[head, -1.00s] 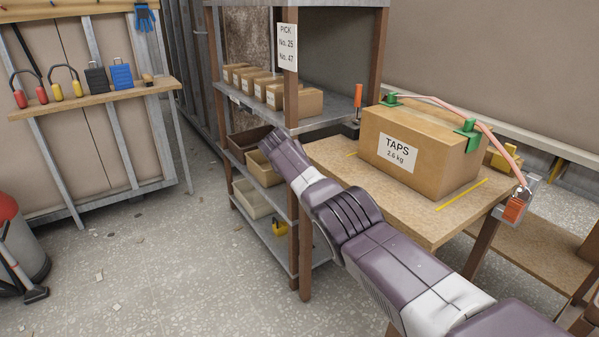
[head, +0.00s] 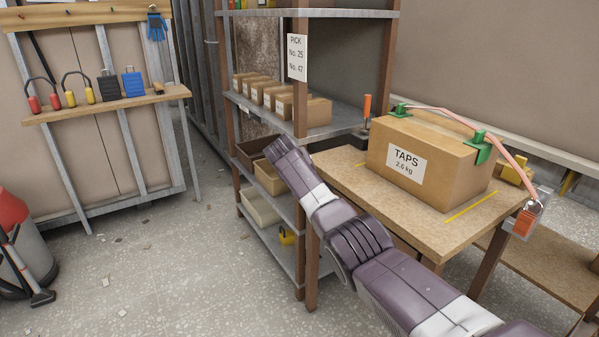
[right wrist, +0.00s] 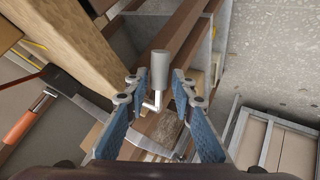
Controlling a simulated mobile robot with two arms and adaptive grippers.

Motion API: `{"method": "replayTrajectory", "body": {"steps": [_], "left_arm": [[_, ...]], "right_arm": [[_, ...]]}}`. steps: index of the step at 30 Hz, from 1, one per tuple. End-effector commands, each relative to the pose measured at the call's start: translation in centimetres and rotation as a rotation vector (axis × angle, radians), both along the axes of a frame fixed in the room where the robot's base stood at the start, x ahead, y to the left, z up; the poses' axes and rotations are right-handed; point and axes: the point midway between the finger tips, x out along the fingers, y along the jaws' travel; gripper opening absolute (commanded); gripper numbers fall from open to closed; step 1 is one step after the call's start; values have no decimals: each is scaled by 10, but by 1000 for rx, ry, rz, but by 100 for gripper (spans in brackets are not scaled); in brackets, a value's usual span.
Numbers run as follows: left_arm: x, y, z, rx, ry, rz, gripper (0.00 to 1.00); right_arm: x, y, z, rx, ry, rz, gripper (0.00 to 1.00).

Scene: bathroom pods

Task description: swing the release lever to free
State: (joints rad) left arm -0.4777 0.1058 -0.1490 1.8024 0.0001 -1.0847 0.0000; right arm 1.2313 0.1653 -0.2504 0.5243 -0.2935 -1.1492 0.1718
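In the right wrist view my right gripper (right wrist: 156,85) is open, with blue finger pads on both sides. A grey cylindrical grip on a bent bright metal rod, a lever-like part (right wrist: 160,70), shows between the fingers. I cannot tell whether either finger touches it. An orange-handled tool or lever (right wrist: 24,120) with a grey metal bar lies to the left of the gripper. An upright orange handle (head: 367,105) stands on a dark base by the workbench's back left corner. My right arm crosses the head view, its gripper not visible there. My left gripper is not in view.
The workbench (head: 430,225) carries a TAPS carton (head: 440,168) under a pink strap (head: 470,122), which runs to an orange buckle-like part (head: 526,218). A shelf rack (head: 345,118) with boxes and bins stands beside it. The floor (head: 180,265) at left is largely clear.

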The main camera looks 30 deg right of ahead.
Motion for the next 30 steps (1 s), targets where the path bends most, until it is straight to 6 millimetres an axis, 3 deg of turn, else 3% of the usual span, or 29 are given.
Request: {"method": "replayTrajectory", "body": {"steps": [21, 30], "left_arm": [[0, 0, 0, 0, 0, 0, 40], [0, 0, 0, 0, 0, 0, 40]], "right_arm": [[-43, 42, 55, 1, -3, 2, 23], [-54, 52, 68, 0, 0, 2, 23]]}}
